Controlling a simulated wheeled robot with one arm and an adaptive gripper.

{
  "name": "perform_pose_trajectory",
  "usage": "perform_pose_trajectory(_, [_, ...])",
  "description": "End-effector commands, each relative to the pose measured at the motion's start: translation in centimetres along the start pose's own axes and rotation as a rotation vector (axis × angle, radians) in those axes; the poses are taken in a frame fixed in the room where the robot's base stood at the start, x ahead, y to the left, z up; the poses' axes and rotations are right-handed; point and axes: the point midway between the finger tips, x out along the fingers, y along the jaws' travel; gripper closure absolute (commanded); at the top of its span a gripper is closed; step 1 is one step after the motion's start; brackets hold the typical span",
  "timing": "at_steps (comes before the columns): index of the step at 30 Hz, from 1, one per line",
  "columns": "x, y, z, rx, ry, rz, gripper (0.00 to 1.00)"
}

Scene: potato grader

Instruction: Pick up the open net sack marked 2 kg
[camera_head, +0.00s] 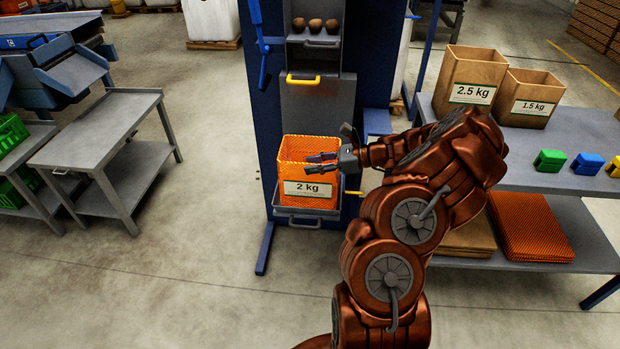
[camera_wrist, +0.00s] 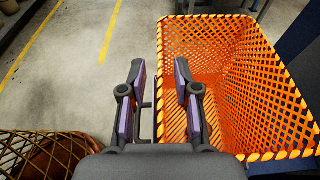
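The orange open net sack marked 2 kg (camera_head: 296,157) stands upright on a small grey shelf (camera_head: 307,217) at the front of the blue and grey machine. Its white label faces my body camera and its mouth is open at the top. My gripper (camera_head: 308,164) reaches in from the right at the sack's upper part. In the wrist view my gripper (camera_wrist: 160,70) is open, with one finger to each side of the near left rim of the net sack (camera_wrist: 240,60). The fingers look apart from the net; contact cannot be made out. The sack looks empty inside.
Potatoes lie in a tray (camera_head: 315,40) above a yellow handle (camera_head: 303,80). Paper sacks marked 2.5 kg (camera_head: 470,75) and 1.5 kg (camera_head: 530,95) stand on the right table, with folded orange nets (camera_head: 530,228) below. A grey cart (camera_head: 100,130) stands left, with clear floor between.

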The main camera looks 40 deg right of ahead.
Motion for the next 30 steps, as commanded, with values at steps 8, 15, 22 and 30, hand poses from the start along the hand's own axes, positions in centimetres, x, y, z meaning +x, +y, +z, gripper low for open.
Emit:
perform_pose_trajectory(8, [-0.02, -0.01, -0.01, 0.0, 0.001, 0.0, 1.0])
perform_pose_trajectory(15, [-0.02, -0.01, -0.01, 0.0, 0.001, 0.0, 1.0])
perform_pose_trajectory(22, [-0.03, -0.02, 0.0, 0.0, 0.0, 0.0, 1.0])
perform_pose_trajectory(30, [-0.14, -0.03, 0.34, -0.002, 0.0, -0.001, 1.0])
